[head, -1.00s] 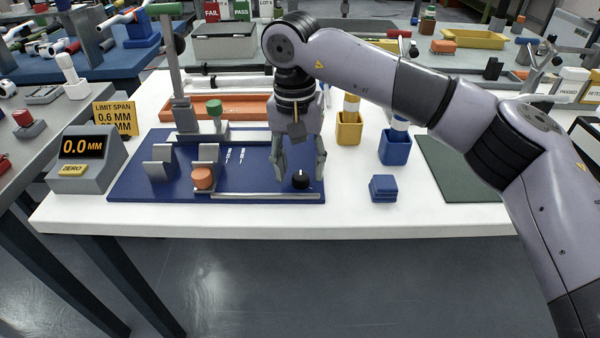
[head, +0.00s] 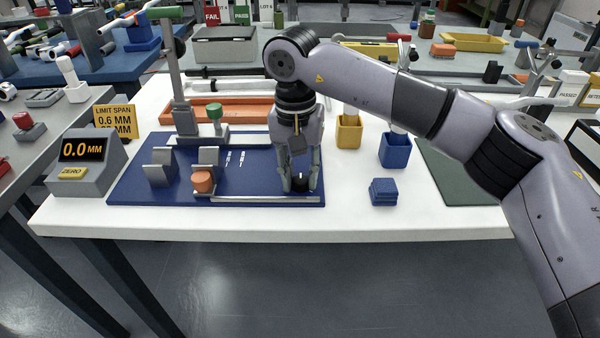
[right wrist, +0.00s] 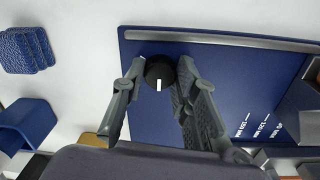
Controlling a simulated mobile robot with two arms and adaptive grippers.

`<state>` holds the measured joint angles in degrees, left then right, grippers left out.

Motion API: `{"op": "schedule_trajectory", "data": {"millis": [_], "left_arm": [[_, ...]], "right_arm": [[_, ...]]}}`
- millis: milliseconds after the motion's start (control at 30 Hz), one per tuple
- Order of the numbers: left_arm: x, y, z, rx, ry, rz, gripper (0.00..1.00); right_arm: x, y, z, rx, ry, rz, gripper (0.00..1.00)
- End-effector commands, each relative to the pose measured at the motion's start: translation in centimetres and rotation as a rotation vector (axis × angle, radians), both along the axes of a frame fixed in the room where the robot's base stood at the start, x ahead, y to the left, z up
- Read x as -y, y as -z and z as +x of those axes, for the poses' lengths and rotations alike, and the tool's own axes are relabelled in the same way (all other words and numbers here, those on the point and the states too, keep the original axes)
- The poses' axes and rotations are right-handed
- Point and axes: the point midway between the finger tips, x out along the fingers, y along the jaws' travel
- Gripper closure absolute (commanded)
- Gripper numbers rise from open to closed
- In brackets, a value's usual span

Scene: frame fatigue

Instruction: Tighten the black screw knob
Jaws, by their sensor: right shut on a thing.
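The black screw knob (head: 299,179) sits near the front right corner of the blue fixture plate (head: 245,181). My right gripper (head: 300,187) points down over it with its fingers closed on the knob's two sides. In the right wrist view the knob (right wrist: 160,70) lies between the fingertips (right wrist: 160,74), and a white mark shows on its top. In the head view the fingers partly hide the knob. My left gripper is not in view.
A grey display reading 0.0 MM (head: 84,160) is at the left. Blue pads (head: 383,191), a yellow bin (head: 349,132) and a blue bin (head: 394,151) stand to the right.

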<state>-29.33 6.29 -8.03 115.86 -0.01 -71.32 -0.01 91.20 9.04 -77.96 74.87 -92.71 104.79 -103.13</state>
Motion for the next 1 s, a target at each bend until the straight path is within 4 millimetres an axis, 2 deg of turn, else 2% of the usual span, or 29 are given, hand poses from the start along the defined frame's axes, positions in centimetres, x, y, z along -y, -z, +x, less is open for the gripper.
{"op": "schedule_trajectory", "data": {"millis": [200, 567, 1000], "left_arm": [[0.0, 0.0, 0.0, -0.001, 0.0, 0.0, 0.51], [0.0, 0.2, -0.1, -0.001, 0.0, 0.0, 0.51], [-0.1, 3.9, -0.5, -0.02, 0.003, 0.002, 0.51]], "right_arm": [[0.0, 0.0, 0.0, 0.0, 0.0, 0.0, 1.0], [0.0, -0.1, 0.0, 0.0, 0.063, 0.0, 1.0], [0.0, -0.2, 0.1, 0.0, 0.413, 0.001, 1.0]]}}
